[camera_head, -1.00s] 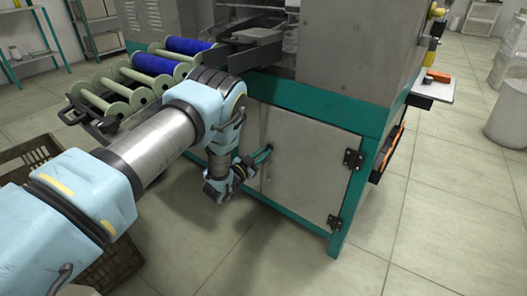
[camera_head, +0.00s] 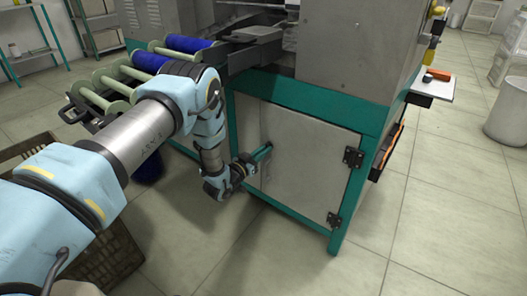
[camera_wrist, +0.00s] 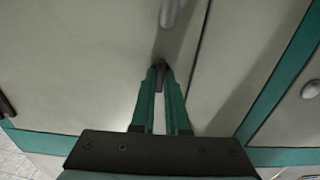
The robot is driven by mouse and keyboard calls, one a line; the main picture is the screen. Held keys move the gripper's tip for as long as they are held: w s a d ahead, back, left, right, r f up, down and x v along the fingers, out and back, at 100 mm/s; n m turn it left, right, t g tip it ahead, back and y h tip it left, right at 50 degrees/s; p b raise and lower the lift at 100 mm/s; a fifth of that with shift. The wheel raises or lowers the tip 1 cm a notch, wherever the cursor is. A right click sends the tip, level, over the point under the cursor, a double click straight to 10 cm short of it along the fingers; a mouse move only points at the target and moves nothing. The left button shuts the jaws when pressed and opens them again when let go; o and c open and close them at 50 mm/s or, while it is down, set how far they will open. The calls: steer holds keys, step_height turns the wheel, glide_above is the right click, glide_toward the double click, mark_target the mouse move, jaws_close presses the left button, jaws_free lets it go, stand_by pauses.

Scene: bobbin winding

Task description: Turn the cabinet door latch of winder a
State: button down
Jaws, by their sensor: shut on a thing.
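The grey cabinet door (camera_head: 305,165) of the winder fills the front of its green-framed base in the head view and looks closed. My gripper (camera_head: 265,151) is at the door's left edge. In the wrist view the two green fingers of my gripper (camera_wrist: 161,82) come together on a small dark latch (camera_wrist: 160,70) on the pale panel. They are shut on it and cover part of it, so its exact angle is hard to tell. In the head view the latch is hidden by the fingers.
A rack of pale green bobbins (camera_head: 120,80), some with blue thread (camera_head: 188,45), stands left of the winder, close to my arm. A brown crate (camera_head: 105,255) is at lower left. A silver handle (camera_wrist: 170,12) shows above the latch.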

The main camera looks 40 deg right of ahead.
steer(key=c, duration=0.9)
jaws_free()
steer(key=a, duration=0.3)
steer(key=s+a+p, duration=0.1)
steer(key=a, duration=0.6)
steer(key=shift+s+a, duration=0.35)
steer(key=shift+s, duration=0.05)
